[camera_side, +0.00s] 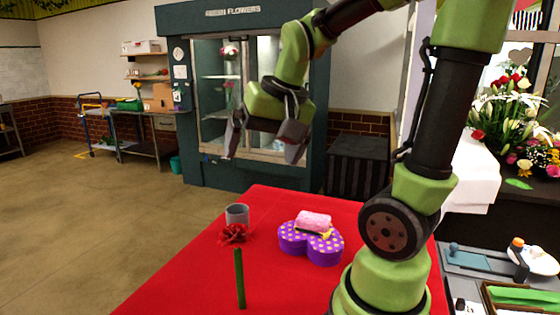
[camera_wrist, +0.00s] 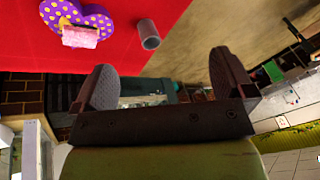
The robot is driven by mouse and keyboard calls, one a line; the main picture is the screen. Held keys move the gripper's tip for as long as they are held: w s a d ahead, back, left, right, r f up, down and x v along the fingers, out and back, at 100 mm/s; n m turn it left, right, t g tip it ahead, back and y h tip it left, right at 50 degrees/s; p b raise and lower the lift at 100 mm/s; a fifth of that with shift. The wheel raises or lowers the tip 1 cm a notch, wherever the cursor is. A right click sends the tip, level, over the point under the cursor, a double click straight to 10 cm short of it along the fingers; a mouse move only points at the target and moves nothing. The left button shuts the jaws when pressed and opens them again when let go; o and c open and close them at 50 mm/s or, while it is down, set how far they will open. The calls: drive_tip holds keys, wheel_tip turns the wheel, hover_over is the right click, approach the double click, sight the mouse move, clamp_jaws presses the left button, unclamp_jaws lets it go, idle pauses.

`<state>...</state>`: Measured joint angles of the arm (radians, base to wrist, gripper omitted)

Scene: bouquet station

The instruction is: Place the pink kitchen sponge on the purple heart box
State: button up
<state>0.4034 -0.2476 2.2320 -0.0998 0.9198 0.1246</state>
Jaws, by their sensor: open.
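The pink sponge (camera_side: 313,222) lies on top of the purple heart box (camera_side: 312,250), which has yellow dots and sits on the red table. In the wrist view the sponge (camera_wrist: 80,36) and the box (camera_wrist: 62,14) show at the upper left; the sponge seems to rest toward one side of the lid. My gripper (camera_side: 262,150) is open and empty, raised well above the table and apart from both. Its two spread fingers also show in the wrist view (camera_wrist: 165,82).
A grey cup (camera_side: 237,214) stands left of the box on the red table (camera_side: 190,275). A red flower (camera_side: 233,234) with a green stem is in front of the cup. The table's left front area is clear. A flower cooler (camera_side: 205,130) stands behind.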

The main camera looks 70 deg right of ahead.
drive_tip(key=s+a+r+n+t+y, duration=0.1)
drive_tip(key=s+a+n+t+y, duration=0.1)
drive_tip(key=s+a+n, duration=0.3)
drive_tip(key=s+a, duration=0.1)
drive_tip(key=a, duration=0.3)
drive_tip(key=shift+a+r+n+t+y, duration=0.3)
drive_tip(key=shift+a+r+n+t, duration=0.05)
drive_tip(key=shift+r+n+t, duration=0.05)
